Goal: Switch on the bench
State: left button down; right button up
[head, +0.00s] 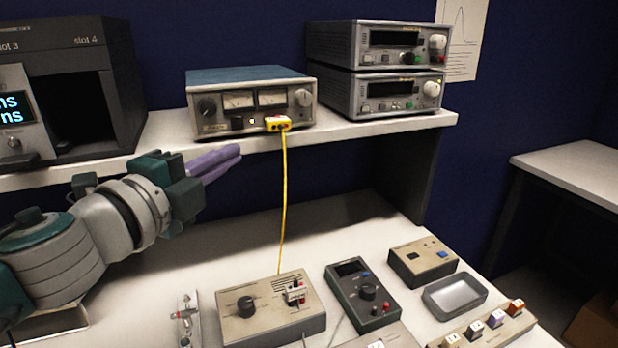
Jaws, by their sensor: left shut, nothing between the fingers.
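My left gripper (232,155) is shut and empty, its purple fingers pointing right just below the shelf's front edge. The power supply with two meters (252,101) stands on the shelf behind and above it. A yellow plug (278,123) sits at its front, and a yellow cable (284,200) hangs from it to the bench (345,236). Two stacked grey units (375,45) stand at the shelf's right, with dark displays. A beige box with a knob (246,307) and a dark handheld meter (362,293) lie on the bench. My right gripper is not in view.
A dark rack (120,80) with an open slot stands at the shelf's left. A small beige box (423,262), a metal tray (455,296) and a strip with several coloured blocks (485,329) crowd the bench's right. The bench's back middle is clear.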

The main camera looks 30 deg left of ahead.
pick_arm(q)
jog(key=s+b, duration=0.2)
jog(key=s, duration=0.5)
jog(key=shift+s, duration=0.15)
